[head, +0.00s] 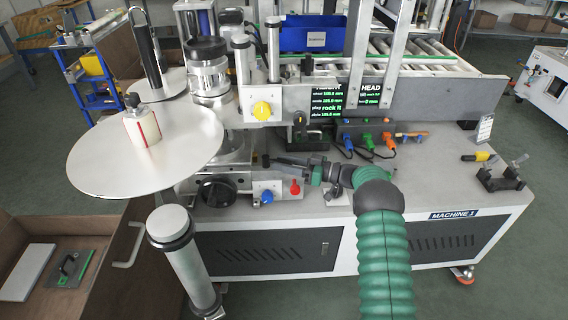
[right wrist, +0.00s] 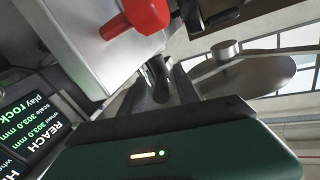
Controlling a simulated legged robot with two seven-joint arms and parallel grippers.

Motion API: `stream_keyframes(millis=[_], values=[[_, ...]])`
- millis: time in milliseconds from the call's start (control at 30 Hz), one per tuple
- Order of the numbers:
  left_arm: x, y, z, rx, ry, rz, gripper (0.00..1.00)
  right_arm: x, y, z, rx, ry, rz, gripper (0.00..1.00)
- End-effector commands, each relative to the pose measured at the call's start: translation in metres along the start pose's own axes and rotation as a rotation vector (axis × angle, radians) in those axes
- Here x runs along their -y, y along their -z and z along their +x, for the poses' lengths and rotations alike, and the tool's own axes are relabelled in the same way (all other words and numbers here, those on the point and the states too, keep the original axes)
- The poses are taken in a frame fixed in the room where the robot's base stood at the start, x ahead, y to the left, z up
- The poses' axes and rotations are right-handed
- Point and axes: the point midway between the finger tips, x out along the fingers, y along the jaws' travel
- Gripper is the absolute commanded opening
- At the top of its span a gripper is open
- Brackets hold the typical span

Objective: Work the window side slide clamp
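My right arm comes in from the lower right in the head view, with its right gripper (head: 276,160) in front of the labeller's lower slide block (head: 272,186). This block carries a blue knob (head: 267,197) and a red lever (head: 295,188); the red lever shows large in the right wrist view (right wrist: 140,14), close by the fingers. The dark fingers (right wrist: 168,82) are partly hidden by the gripper body, and their gap is unclear. An upper block (head: 243,95) carries a yellow knob (head: 262,110). No label tells which clamp is on the window side. My left gripper is out of view.
A black handwheel (head: 217,192) sits left of the lower block. A large pale disc (head: 95,165) and a grey roller (head: 180,255) stand at left. A display (head: 345,95) is above. The right worktop (head: 440,180) has clear room.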

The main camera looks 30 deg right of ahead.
Motion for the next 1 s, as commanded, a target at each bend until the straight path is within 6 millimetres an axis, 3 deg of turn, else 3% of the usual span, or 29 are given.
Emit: stream_keyframes(millis=[167,633,800,1000], values=[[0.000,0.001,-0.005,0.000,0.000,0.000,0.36,-0.001,0.001,-0.019,0.002,-0.004,0.000,0.39],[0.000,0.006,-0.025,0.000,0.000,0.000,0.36,-0.002,0.000,-0.146,0.000,-0.004,0.002,0.39],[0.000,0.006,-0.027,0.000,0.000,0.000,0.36,-0.002,-0.002,-0.166,0.000,-0.001,0.002,0.39],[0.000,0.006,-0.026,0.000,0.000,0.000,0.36,-0.002,-0.002,-0.169,0.000,0.000,0.002,0.39]])
